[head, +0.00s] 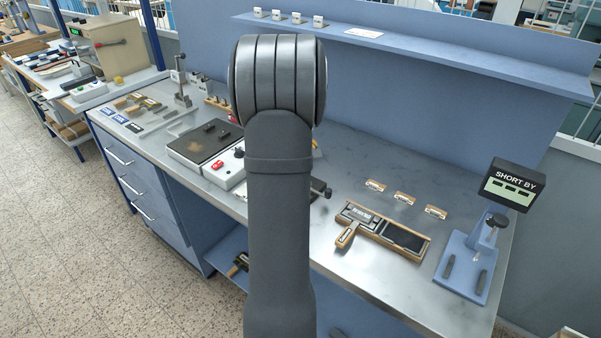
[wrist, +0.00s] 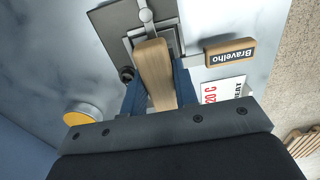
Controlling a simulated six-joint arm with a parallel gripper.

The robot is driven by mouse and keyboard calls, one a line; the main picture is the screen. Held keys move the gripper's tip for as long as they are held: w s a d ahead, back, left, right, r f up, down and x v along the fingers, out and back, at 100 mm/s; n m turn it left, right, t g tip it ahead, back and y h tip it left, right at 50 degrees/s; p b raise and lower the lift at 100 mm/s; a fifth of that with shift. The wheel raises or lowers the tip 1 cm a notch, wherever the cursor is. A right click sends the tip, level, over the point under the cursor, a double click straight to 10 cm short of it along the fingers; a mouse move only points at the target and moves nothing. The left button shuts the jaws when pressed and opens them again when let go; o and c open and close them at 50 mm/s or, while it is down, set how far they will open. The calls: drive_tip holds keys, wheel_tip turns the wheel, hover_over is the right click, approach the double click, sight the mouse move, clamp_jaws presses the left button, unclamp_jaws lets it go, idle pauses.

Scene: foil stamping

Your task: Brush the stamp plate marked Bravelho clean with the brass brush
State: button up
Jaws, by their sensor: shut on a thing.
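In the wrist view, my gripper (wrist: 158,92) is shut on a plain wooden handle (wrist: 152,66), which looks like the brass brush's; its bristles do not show. A wooden grip labelled Bravelho (wrist: 230,52) lies to the right of the held handle. A metal strip runs from that grip toward the grey stepped square metal (wrist: 163,35) beyond the held handle. I cannot tell whether the brush touches the metal. In the head view, my own arm hides the gripper and what it holds.
A white sign with red print (wrist: 222,92) and a yellow disc (wrist: 82,115) flank my gripper. In the head view, a dark hot plate (head: 203,140) stands left of my arm. A wooden-framed tool (head: 383,232) and a blue stand with a display (head: 470,262) are at right.

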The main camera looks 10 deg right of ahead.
drive_tip(key=w+a, duration=0.3)
drive_tip(key=shift+w+a, duration=0.2)
drive_tip(key=shift+s+d, duration=2.4)
drive_tip(key=shift+d, duration=0.05)
drive_tip(key=shift+s+d, duration=0.2)
drive_tip(key=shift+s, duration=0.2)
drive_tip(key=shift+w+a, duration=2.75)
drive_tip(key=shift+w, duration=0.05)
drive_tip(key=shift+s+d, duration=2.75)
drive_tip(key=shift+r, duration=4.2)
